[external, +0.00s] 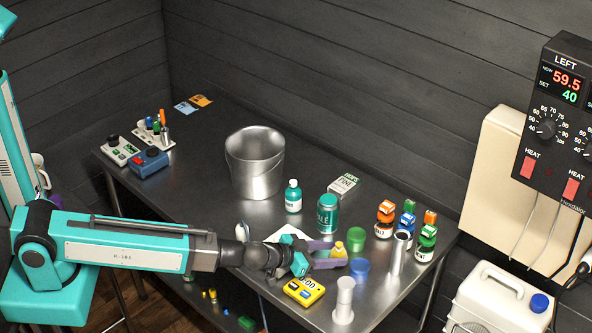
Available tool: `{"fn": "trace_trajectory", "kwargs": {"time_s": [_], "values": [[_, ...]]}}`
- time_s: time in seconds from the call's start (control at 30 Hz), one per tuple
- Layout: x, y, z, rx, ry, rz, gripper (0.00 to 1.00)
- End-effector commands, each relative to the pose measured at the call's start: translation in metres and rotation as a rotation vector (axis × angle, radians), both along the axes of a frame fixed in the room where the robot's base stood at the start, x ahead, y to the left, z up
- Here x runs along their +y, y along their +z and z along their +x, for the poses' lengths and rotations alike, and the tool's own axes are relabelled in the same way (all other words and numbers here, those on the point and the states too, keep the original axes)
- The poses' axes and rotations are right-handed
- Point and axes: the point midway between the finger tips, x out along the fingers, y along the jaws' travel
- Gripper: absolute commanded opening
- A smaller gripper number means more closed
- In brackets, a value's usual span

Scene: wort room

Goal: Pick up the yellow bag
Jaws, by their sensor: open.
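A small yellow item (339,248), which looks like the yellow bag, stands on the steel table (215,215) right of centre. My gripper (328,255) reaches in from the left, low over the table, with its purple fingers apart. The yellow item is at the fingertips and partly covered by them. I cannot tell whether the fingers touch it.
A yellow device with a display (304,291) lies just below my gripper. A green ring (356,239), a blue ring (359,268) and a white cylinder (344,300) are close by. A teal can (327,214) and a metal bucket (254,165) stand behind.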

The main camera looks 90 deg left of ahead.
Motion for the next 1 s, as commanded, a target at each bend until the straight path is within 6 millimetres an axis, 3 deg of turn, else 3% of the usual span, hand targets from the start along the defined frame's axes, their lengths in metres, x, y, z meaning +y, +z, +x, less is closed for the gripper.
{"fn": "trace_trajectory", "kwargs": {"time_s": [0.77, 0.93, 1.0], "values": [[0.0017, -0.0025, 0.0041, 0.0, -0.001, 0.0, 0.47], [0.0017, -0.0025, 0.0041, 0.0, -0.001, 0.0, 0.18], [0.0017, -0.0025, 0.0041, 0.0, -0.001, 0.0, 0.15]]}}
